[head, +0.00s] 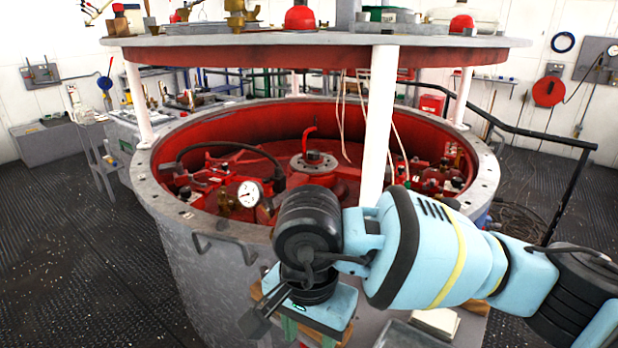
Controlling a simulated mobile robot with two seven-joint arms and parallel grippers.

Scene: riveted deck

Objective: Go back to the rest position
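My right arm comes in from the right, in light blue and black with a yellow band. Its wrist bends down in front of a large round grey drum (195,250). My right gripper (258,318) is low at the drum's near side and points down and left with dark fingers. The fingers overlap in this view, so their gap is unclear, and I see nothing between them. My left arm and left gripper are not in view.
The drum has a red interior with pipes and a white dial gauge (249,194). A white post (378,125) holds up a round top plate (220,41). A black handrail (545,138) runs at right. Dark floor (60,240) at left is clear.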

